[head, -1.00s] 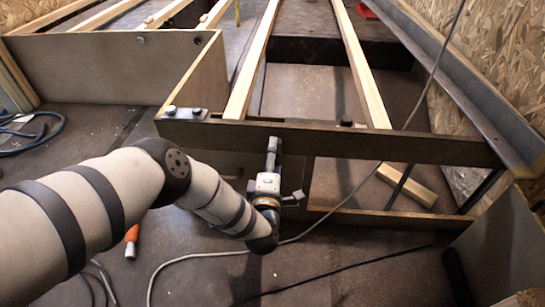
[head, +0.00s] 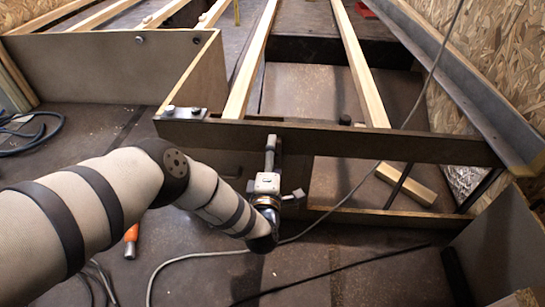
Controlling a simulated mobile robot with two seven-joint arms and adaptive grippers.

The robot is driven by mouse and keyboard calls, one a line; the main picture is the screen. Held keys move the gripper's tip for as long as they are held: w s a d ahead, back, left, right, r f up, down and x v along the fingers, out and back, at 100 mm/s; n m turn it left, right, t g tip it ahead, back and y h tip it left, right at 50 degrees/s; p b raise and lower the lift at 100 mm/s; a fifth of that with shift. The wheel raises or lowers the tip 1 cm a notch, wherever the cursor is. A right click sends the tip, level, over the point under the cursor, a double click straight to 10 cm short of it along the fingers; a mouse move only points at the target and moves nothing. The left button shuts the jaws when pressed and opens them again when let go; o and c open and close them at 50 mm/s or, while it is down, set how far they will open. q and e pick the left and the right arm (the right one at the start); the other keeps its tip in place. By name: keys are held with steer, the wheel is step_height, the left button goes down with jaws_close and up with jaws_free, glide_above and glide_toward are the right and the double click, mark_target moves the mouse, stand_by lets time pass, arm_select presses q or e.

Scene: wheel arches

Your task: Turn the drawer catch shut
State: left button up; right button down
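My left gripper (head: 272,162) is at the front of the dark cross board (head: 340,141), below the board's middle-left part. I cannot tell finger from catch here; the drawer catch is not clearly distinguishable, and the gripper and arm hide much of that spot. Whether the fingers are open or shut does not show. My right gripper is not in view.
Pale wooden slats (head: 357,65) run back from the board. A loose wood block (head: 407,185) lies behind a low rail (head: 380,219). A grey cable (head: 340,205) crosses the floor and board. A metal bracket (head: 185,112) sits at the board's left end.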

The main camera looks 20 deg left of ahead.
arm_select(q)
steer(key=v, duration=1.2)
